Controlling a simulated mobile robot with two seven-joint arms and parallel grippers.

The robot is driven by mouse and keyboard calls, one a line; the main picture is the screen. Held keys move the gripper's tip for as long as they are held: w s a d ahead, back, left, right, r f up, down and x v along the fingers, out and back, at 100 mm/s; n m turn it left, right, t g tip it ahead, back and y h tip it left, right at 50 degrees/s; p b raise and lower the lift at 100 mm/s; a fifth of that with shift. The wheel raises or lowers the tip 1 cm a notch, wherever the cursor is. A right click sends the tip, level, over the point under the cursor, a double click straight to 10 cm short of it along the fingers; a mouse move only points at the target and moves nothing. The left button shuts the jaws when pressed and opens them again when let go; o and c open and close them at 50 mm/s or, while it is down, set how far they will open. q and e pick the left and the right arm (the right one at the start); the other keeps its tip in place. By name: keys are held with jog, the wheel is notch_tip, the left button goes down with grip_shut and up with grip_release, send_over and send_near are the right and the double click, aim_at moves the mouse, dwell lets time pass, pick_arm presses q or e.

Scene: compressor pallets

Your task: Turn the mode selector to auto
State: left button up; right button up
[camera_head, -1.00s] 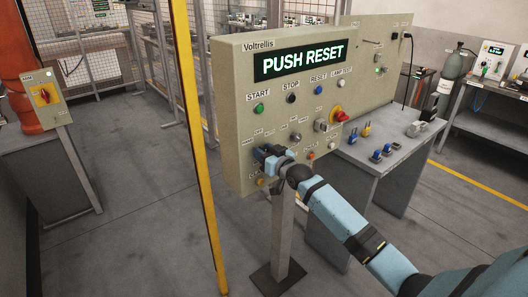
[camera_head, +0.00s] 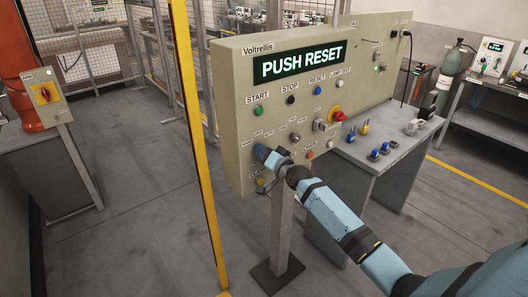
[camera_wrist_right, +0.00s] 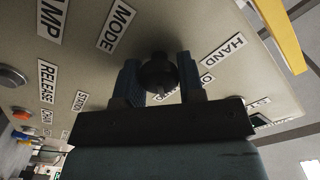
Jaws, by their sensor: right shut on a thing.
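The mode selector is a dark round knob (camera_wrist_right: 158,70) on the beige control panel (camera_head: 236,150), near the MODE label (camera_wrist_right: 117,25) in the right wrist view. My right gripper (camera_wrist_right: 158,82) is shut on this knob, one blue finger on each side. The HAND label (camera_wrist_right: 222,53) shows right of it; another label is partly hidden behind a finger. In the head view my right gripper (camera_head: 266,156) is at the panel's lower left and covers the knob. The knob's pointer direction cannot be made out. My left gripper is not in view.
The panel display (camera_head: 300,62) reads PUSH RESET. The green start button (camera_head: 258,111) and a red emergency knob (camera_head: 339,115) are above my gripper. A yellow post (camera_head: 196,140) stands left of the panel. A grey table (camera_head: 350,153) with padlocks stands behind at right.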

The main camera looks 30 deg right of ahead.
jog(key=shift+m, duration=0.4)
jog(key=o, duration=0.9)
jog(key=s+d+b, duration=0.1)
jog(key=s, duration=1.2)
jog(key=shift+s, duration=0.4)
jog(key=shift+f, duration=0.1)
